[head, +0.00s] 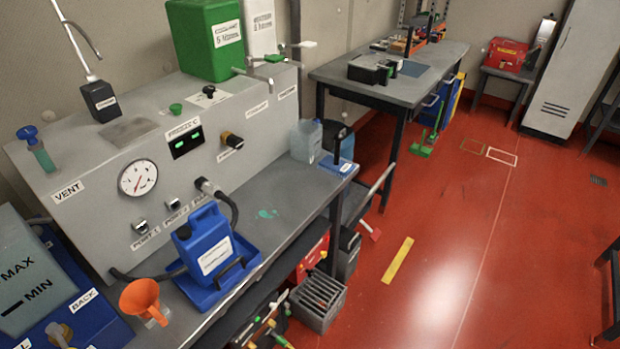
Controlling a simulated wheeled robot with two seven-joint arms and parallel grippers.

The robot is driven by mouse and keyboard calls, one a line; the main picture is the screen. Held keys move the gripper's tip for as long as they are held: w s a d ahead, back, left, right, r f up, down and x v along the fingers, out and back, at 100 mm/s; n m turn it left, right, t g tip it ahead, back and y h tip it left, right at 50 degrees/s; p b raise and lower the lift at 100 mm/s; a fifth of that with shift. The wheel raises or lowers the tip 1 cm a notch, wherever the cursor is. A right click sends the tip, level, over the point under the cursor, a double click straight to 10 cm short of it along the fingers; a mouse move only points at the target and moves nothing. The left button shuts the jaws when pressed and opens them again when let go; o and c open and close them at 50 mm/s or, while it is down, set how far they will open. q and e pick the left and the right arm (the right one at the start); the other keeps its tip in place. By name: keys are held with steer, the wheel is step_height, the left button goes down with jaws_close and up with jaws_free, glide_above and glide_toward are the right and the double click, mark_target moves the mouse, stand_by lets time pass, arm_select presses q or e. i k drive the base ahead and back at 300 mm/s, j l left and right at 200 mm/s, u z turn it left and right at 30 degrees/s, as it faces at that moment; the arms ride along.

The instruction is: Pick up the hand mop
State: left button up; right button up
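I cannot tell for certain which thing is the hand mop. A flat blue pad (343,167) with a dark upright handle stands at the far right end of the near grey bench, next to a translucent container, and may be it. A small teal spill (267,213) lies on the bench top between this pad and the blue jug (203,245). Neither of my grippers shows in the head view.
The blue jug stands in a blue tray, with an orange funnel (140,297) at the front left. A grey control panel (90,195) backs the bench. Green long-handled tools (424,148) stand by the far table (420,85). The red floor at right is largely clear.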

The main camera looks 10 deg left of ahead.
mark_target(335, 165)
steer(key=i+l+u, duration=0.1)
steer(key=l, duration=0.2)
steer(key=i+l, duration=0.2)
steer(key=l, duration=0.15)
steer(key=i+l+u, duration=0.25)
steer(key=l, duration=0.4)
steer(key=i+l, duration=0.2)
steer(key=l, duration=0.15)
steer(key=u, duration=0.05)
